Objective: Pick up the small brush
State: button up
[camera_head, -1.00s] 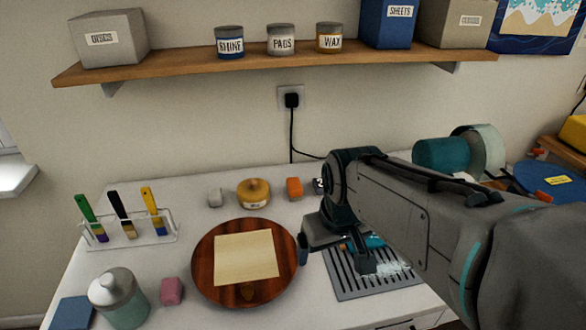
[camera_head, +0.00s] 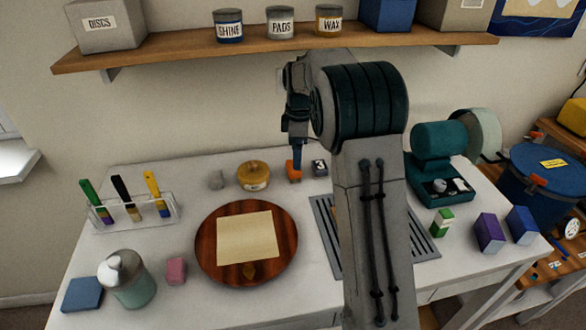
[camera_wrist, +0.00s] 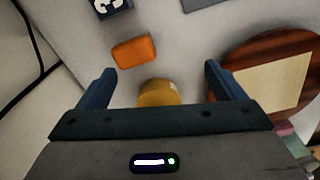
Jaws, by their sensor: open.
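Three brushes stand in a clear rack (camera_head: 160,212) at the left of the table. They are a green-handled brush (camera_head: 92,198), a black-handled brush (camera_head: 124,195) and a yellow-handled brush (camera_head: 154,191). Which one is the small brush I cannot tell for sure. My gripper (camera_head: 296,160) is over the back of the table, near the orange block (camera_head: 293,171), well to the right of the rack. In the wrist view my gripper (camera_wrist: 159,70) is open and empty, its fingers apart. The orange block (camera_wrist: 133,51) and yellow tin (camera_wrist: 158,94) show below it.
A round wooden board (camera_head: 212,255) with a tan sheet (camera_head: 247,237) lies mid-table. A bottle (camera_head: 128,280), pink block (camera_head: 175,270) and blue block (camera_head: 82,295) stand front left. My arm covers much of the slotted grille (camera_head: 425,243). A shelf (camera_head: 180,49) runs above.

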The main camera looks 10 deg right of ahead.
jog(key=w+f+n, duration=0.1)
jog(key=w, duration=0.1)
jog(key=w+f+n, duration=0.1)
jog(key=w+f, duration=0.1)
jog(key=shift+w+f, duration=0.1)
jog(key=shift+f, duration=0.15)
jog(key=shift+w+a+f+n, duration=0.1)
jog(key=shift+w+f+n, duration=0.2)
jog(key=shift+f+n, duration=0.2)
jog(key=f, duration=0.2)
jog(key=f+p, duration=0.1)
jog(key=f, duration=0.1)
jog(key=f+p, duration=0.1)
jog(key=f, duration=0.2)
jog(key=shift+w+f, duration=0.1)
jog(key=shift+w, duration=0.15)
jog(key=c, duration=1.1)
